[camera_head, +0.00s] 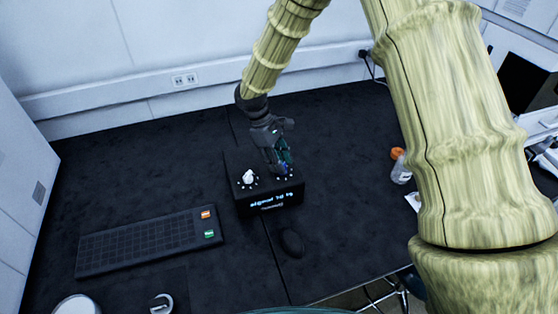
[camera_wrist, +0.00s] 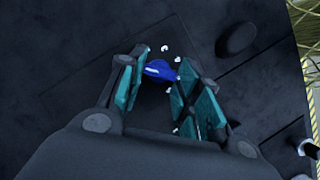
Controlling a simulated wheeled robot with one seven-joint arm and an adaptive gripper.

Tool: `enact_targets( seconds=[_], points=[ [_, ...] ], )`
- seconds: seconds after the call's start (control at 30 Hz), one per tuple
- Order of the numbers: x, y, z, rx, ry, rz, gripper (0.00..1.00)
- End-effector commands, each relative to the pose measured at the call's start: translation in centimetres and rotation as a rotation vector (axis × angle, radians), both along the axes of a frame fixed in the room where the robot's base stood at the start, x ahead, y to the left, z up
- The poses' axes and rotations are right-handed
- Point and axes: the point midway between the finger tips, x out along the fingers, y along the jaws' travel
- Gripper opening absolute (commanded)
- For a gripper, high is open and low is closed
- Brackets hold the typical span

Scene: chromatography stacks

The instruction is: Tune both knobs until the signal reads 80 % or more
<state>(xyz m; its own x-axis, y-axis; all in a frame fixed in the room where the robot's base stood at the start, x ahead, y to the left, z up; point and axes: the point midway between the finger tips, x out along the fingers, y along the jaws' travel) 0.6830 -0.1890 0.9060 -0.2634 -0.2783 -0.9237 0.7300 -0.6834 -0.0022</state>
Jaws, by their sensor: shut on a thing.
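A black box (camera_head: 240,206) with two knobs stands on the dark table. Its front display (camera_head: 271,200) shows "signal" and a percent figure that looks like the seventies, too blurred to read surely. The white knob (camera_head: 249,177) on the left is free, with white dots around it. My gripper (camera_head: 281,164) reaches down over the right side of the box. In the wrist view its teal fingers (camera_wrist: 162,64) are shut on the blue knob (camera_wrist: 160,71), one on each side. White dots ring this knob too. The fingers hide part of the blue knob.
A black mouse (camera_head: 292,243) sits just in front of the box. An orange-capped bottle (camera_head: 400,172) stands to the right. The table behind the box is clear.

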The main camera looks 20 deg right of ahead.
Motion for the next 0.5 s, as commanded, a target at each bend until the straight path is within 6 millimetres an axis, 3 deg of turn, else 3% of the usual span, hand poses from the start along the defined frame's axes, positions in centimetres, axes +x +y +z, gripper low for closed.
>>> enact_targets(
  seconds=[0.27, 0.5],
  points=[
    [0.09, -0.24, 0.26, -0.004, -0.001, -0.031, 0.1],
    [0.22, -0.38, 0.39, -0.004, -0.001, -0.162, 0.1]
  ],
)
